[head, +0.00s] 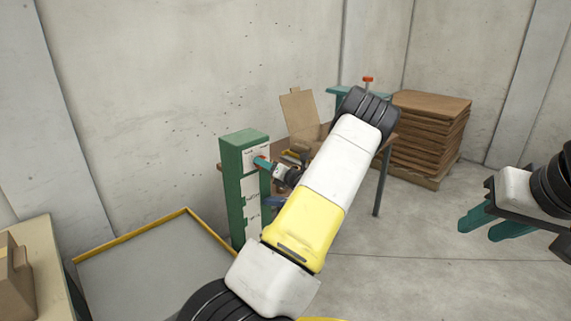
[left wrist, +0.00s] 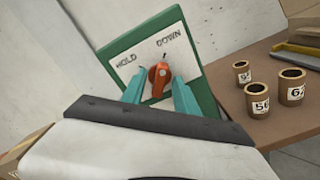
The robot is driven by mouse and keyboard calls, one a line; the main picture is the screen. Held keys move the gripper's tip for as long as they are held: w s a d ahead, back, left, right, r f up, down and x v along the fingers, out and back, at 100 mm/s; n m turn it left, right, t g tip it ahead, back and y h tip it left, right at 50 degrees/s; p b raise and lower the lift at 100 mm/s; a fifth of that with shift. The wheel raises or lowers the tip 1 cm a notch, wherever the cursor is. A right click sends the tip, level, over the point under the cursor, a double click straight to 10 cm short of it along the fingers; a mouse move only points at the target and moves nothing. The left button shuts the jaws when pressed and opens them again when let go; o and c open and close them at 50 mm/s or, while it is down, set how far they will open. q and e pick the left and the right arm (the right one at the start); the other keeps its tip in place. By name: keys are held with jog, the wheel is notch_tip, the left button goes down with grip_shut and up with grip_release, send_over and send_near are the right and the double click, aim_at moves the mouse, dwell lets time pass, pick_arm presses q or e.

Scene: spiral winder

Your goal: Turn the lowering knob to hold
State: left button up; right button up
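The lowering knob (left wrist: 160,80) is orange-red with a small pale mark, on a white panel (left wrist: 150,45) lettered HOLD at left and DOWN at right. Its upper end appears to point up, nearer DOWN than HOLD. The panel is on a green box (head: 236,180), seen tilted in the left wrist view. My left gripper (left wrist: 158,88) has its teal fingers on either side of the knob, apparently with small gaps. In the head view my left gripper (head: 262,163) is at the panel and hides the knob. My right gripper (head: 478,228) is open and empty at the right.
A wooden table (left wrist: 250,130) with several numbered brown rings (left wrist: 291,87) stands right of the box. A stack of brown sheets (head: 430,130) is behind. A yellow-edged grey platform (head: 150,275) lies left of the box. The floor at the right is clear.

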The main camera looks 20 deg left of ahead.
pick_arm(q)
grip_shut()
jog(key=shift+n, duration=8)
